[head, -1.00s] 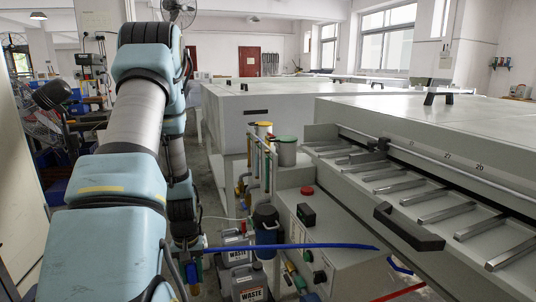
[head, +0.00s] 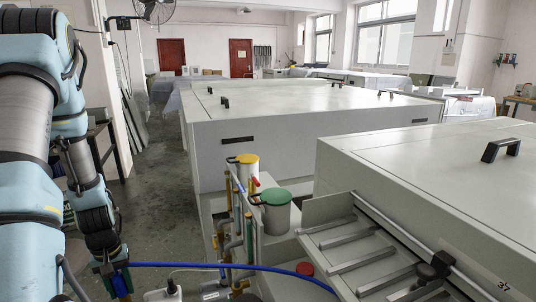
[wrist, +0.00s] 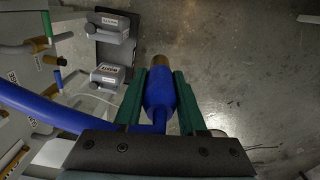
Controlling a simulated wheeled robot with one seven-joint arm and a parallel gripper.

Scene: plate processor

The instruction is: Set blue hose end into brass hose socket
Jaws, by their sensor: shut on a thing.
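My gripper (wrist: 159,76) has two green fingers shut on the blue hose end (wrist: 160,96), a thick blue sleeve with a brass tip pointing away from the wrist. The blue hose (wrist: 40,110) runs off to the left in the wrist view. In the head view the hose (head: 225,266) stretches right from my gripper (head: 120,284), which is low at the left and partly cut off. Brass-coloured fittings (wrist: 39,44) show at the left of the wrist view, apart from the hose end. I cannot tell which one is the brass hose socket.
Upright pipes and a green-lidded canister (head: 276,212) stand beside the white machine (head: 300,130). The floor aisle (head: 160,190) behind my arm is open.

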